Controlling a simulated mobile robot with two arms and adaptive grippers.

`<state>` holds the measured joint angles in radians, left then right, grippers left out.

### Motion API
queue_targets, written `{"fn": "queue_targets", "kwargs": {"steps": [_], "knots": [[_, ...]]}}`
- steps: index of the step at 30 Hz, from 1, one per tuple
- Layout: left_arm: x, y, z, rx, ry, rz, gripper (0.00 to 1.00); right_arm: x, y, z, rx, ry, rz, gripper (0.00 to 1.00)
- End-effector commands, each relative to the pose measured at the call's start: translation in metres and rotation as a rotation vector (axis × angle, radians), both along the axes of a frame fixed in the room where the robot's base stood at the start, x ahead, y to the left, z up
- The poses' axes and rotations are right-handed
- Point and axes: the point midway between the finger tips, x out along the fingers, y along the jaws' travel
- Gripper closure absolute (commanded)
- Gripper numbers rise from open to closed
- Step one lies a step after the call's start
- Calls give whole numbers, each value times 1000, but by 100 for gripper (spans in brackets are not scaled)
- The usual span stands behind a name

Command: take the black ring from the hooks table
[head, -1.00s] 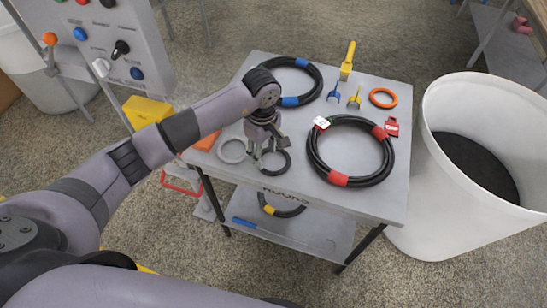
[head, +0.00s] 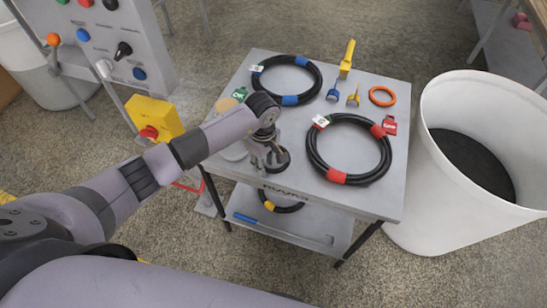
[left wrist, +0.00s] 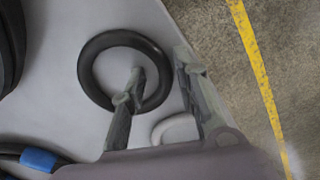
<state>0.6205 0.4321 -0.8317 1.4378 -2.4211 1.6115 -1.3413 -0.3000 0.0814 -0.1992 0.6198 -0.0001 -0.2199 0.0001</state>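The black ring (head: 286,158) lies flat near the front edge of the hooks table (head: 225,180), partly hidden by my left gripper (head: 270,164) in the head view. In the left wrist view the whole ring (left wrist: 88,70) shows, except where a finger covers it. My left gripper (left wrist: 160,65) is open, its fingers apart. One fingertip appears over the ring's hole and the other outside its right side, so the rim lies between them in the picture. I cannot tell how high the tips are. My right gripper is not in view.
A grey ring (left wrist: 175,124) lies close by, partly hidden by the gripper. Hoses with red (head: 336,176) and blue (head: 290,100) bands, an orange ring (head: 382,96) and hooks (head: 333,95) share the table. A white bin (head: 450,215) stands right; a control panel (head: 105,30) stands left.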

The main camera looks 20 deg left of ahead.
Motion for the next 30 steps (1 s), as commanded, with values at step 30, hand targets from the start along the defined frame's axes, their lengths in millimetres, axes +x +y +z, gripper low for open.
{"fn": "queue_targets", "kwargs": {"steps": [30], "knots": [[2, 1, 8, 0, -3, 0, 100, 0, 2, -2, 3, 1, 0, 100]]}}
